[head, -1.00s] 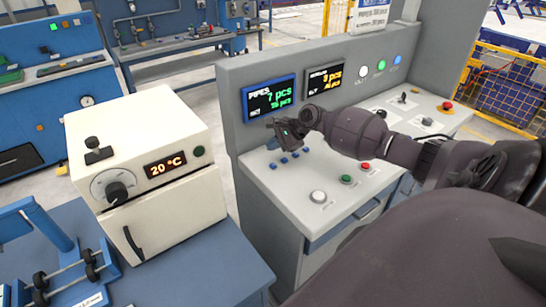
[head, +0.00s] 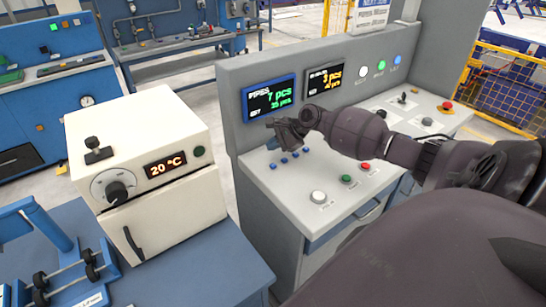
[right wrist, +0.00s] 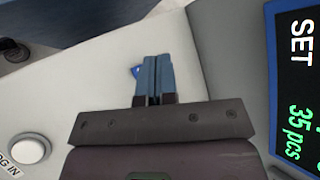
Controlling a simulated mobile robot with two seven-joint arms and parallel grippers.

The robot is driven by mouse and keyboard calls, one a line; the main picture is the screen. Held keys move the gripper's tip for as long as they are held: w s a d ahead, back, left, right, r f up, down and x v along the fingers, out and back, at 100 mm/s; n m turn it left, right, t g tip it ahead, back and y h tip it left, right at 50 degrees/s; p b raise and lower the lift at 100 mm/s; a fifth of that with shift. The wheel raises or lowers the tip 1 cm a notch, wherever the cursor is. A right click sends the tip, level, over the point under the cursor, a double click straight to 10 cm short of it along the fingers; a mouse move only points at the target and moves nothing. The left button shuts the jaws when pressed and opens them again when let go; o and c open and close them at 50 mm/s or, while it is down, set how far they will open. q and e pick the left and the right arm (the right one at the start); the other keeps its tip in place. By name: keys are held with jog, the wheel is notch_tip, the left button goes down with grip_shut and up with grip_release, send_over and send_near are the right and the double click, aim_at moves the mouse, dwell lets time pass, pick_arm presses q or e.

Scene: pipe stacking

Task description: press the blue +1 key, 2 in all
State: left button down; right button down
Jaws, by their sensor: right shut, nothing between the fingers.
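The control desk has a row of small blue keys (head: 284,160) below the pipes display (head: 269,98). Their labels are too small to read, so I cannot tell which is the +1 key. My right gripper (head: 272,144) is over the far part of the key area, fingers pointing down. In the right wrist view its blue fingers (right wrist: 157,78) are shut together and empty. A blue key (right wrist: 135,71) shows partly behind the fingertips; I cannot tell whether they touch it. The display shows 7 pcs, and SET 35 pcs in the wrist view. My left gripper is out of view.
A white push button (head: 318,197), a green button (head: 346,179) and a red button (head: 365,167) sit on the desk's near side. A second display (head: 325,78) stands beside the first. A cream oven (head: 150,165) reading 20 °C stands left of the desk.

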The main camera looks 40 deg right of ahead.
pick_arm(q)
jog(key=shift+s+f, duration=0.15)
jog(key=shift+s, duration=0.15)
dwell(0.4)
